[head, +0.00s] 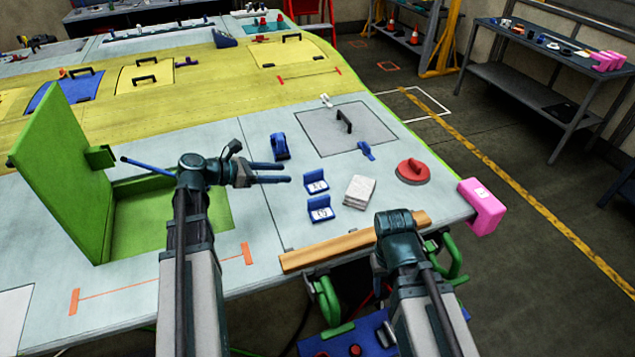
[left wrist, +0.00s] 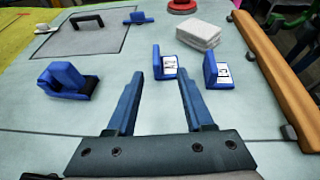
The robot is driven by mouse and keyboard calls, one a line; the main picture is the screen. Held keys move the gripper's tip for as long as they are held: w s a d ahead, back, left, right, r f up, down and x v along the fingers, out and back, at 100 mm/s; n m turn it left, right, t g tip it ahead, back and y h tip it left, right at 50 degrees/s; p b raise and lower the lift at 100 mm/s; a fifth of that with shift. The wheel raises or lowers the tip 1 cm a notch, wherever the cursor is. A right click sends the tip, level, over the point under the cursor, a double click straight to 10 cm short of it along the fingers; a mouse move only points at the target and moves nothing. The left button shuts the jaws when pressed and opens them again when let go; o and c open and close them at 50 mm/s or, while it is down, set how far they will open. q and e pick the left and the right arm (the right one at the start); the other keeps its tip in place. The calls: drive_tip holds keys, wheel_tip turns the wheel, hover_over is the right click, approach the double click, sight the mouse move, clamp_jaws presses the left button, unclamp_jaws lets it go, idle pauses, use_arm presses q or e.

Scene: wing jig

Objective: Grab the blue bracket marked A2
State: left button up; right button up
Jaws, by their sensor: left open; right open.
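Two small blue L-shaped brackets with white labels stand on the pale panel: a farther bracket (head: 316,187) and a nearer bracket (head: 321,214). In the left wrist view the farther bracket (left wrist: 164,65) lies just beyond my fingertips, and the nearer bracket (left wrist: 216,72) is to its right. Their labels are too small to read, so I cannot tell which is A2. My left gripper (head: 288,173) is open and empty, pointing at the brackets and apart from them; its fingers (left wrist: 161,78) frame the farther one. My right wrist shows at the lower right, but its fingers are hidden.
A blue clamp-like part (head: 279,148) sits left of the brackets. A white stack (head: 359,191) and a red disc (head: 412,172) lie to their right. A wooden strip (head: 340,245) runs along the front edge. A raised green lid (head: 62,175) stands at left.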

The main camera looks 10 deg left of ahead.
use_arm(q)
drive_tip(key=shift+w+f+b, duration=0.35)
drive_tip(key=shift+w+f, duration=0.25)
drive_tip(key=shift+f, duration=0.15)
drive_tip(key=shift+w+d+f, duration=0.15)
drive_tip(key=shift+d+f, duration=0.05)
drive_tip(key=shift+d, duration=0.15)
drive_tip(key=b, duration=0.3)
approach(323, 174)
drive_tip(key=shift+w+d+f, duration=0.85)
drive_tip(key=shift+w+f, duration=0.25)
drive_tip(key=shift+w, duration=0.05)
drive_tip(key=shift+w+d+f, duration=0.15)
drive_tip(key=shift+w+d, duration=0.3)
drive_tip(key=shift+d, duration=0.15)
use_arm(e)
drive_tip(key=shift+w+f, duration=0.25)
drive_tip(key=shift+f, duration=0.9)
drive_tip(key=shift+w+f, duration=0.25)
drive_tip(key=shift+f, duration=0.9)
use_arm(q)
drive_tip(key=b+x, duration=0.2)
drive_tip(key=x, duration=0.3)
drive_tip(key=shift+w+d+f, duration=0.1)
drive_tip(key=shift+c, duration=0.2)
use_arm(e)
drive_tip(key=shift+f, duration=0.9)
use_arm(q)
clamp_jaws()
